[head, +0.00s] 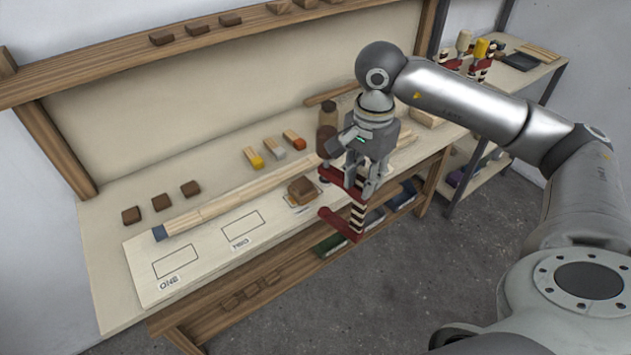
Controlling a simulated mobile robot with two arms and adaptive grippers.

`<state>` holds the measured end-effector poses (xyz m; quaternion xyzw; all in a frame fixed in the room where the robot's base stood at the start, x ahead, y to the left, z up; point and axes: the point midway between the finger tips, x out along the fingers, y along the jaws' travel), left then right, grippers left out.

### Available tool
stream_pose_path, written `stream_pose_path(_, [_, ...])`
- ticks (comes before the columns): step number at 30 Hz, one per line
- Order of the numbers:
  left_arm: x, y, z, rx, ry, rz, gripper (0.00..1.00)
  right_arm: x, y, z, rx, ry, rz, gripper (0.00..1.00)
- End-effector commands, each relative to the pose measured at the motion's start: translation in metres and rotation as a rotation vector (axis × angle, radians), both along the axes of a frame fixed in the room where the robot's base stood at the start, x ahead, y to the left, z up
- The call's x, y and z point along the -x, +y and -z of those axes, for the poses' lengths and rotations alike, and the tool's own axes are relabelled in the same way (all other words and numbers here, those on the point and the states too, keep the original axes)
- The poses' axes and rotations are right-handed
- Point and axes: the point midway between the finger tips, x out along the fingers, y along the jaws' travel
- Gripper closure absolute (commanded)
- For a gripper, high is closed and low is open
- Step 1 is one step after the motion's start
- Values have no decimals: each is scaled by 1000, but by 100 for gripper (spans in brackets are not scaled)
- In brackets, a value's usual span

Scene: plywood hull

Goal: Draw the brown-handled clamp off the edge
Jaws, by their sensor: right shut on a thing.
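The clamp (357,217) has dark red jaws and a bar with dark and pale stripes. It hangs upright at the front edge of the workbench (110,255). Its upper jaw shows at the height of the bench top and its lower jaw (338,224) below it, in front of the lower shelf. I cannot tell whether the jaws touch the bench. My right gripper (364,188) points down and is shut on the clamp near its upper end, hiding part of it. My left gripper is not in view.
A brown block (302,190) lies just left of the clamp on a marked board (205,255). A long wooden strip (235,200) lies behind. A brown bottle (327,120) stands behind my gripper. More clamps (470,62) stand on the side shelf. Floor in front is clear.

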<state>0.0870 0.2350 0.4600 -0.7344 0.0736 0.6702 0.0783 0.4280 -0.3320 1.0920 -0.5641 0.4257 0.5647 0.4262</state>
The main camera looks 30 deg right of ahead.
Motion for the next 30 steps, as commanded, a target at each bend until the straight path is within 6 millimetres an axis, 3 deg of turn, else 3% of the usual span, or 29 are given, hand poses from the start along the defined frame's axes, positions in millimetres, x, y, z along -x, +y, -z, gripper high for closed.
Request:
stream_pose_path(21, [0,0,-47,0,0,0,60,-1,0,-73,0,-3,1,100])
stream_pose_path(30, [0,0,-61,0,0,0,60,-1,0,-95,0,-3,1,100])
